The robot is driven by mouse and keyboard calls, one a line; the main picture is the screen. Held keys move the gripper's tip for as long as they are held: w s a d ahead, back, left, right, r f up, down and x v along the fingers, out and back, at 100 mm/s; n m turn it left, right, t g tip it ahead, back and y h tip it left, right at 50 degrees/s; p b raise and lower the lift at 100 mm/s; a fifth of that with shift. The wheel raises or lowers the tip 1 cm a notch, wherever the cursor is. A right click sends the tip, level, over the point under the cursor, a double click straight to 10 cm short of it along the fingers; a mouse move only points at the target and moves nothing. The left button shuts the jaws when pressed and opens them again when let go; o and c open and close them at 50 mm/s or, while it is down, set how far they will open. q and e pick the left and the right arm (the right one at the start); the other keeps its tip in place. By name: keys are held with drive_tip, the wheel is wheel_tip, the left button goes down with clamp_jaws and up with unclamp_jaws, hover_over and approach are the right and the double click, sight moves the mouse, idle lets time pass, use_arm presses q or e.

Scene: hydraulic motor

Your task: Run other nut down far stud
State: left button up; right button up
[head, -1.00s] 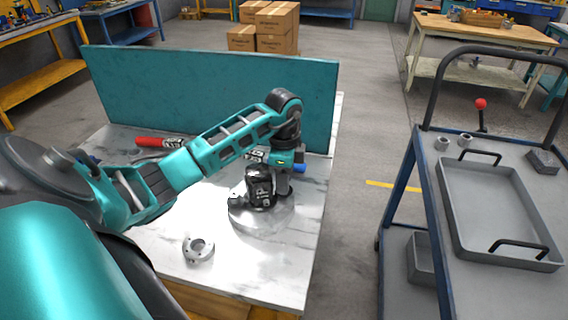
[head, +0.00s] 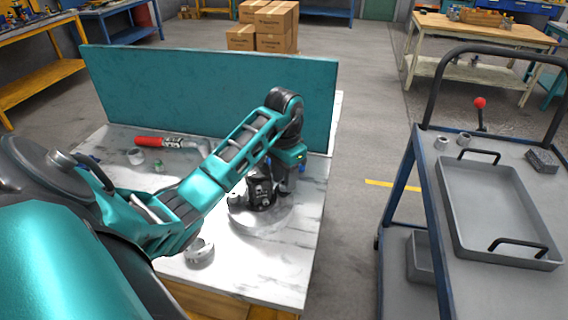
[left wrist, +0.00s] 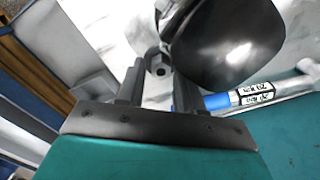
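The black motor (head: 262,190) stands upright on a round metal plate (head: 268,222) on the white marbled table. My left gripper (head: 287,172) is over the motor's far right side, and its fingers are mostly hidden there by my arm. In the left wrist view my left gripper (left wrist: 158,78) has its two fingers apart. A grey hex nut (left wrist: 157,62) shows at the gap between the fingertips. I cannot tell whether the fingers touch it. The motor's dark rounded body (left wrist: 225,45) is close beside the right finger. The far stud cannot be made out. My right gripper is not in view.
A flanged ring (head: 199,250) lies at the table front. A red-handled tool (head: 152,141) and a small ring (head: 136,157) lie at the back left. A teal panel (head: 210,95) closes the table's back. A cart with a grey tray (head: 490,215) stands at the right.

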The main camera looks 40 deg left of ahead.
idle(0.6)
use_arm(q)
clamp_jaws()
drive_tip(key=m, duration=0.3)
drive_tip(key=shift+a+m, duration=0.15)
drive_tip(key=shift+m, duration=1.15)
